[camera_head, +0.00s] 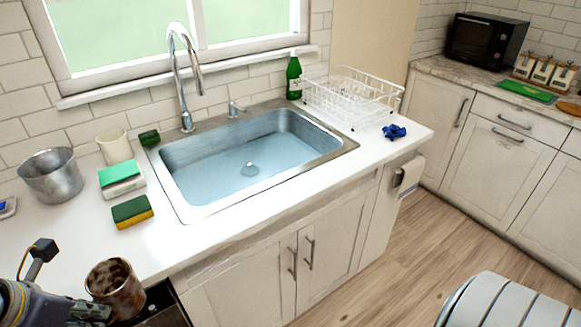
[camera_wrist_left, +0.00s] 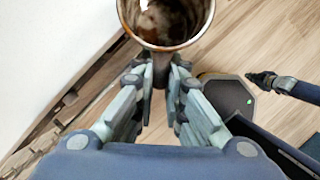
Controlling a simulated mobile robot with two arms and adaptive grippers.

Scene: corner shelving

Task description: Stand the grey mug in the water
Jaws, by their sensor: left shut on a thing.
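The grey mug (camera_head: 115,287), stained brown, is at the bottom left of the head view, in front of the counter edge. In the left wrist view its open mouth (camera_wrist_left: 165,22) is at the top. My left gripper (camera_head: 98,311) is shut on the mug's handle, which shows between the fingers (camera_wrist_left: 161,72) in the wrist view. Bluish water (camera_head: 222,176) lies in the sink (camera_head: 185,213), with a drain visible through it. A dark arm end, probably my right gripper (camera_wrist_left: 262,79), shows at the right of the wrist view; its jaws are too small to read.
A metal pot (camera_head: 52,178), a cream cup (camera_head: 115,147), a green-topped sponge on a white box (camera_head: 121,184) and a yellow-green sponge (camera_head: 132,211) stand left of the sink. A faucet (camera_head: 183,80) rises behind it. A dish rack (camera_head: 350,98) and blue cloth (camera_head: 394,131) are right.

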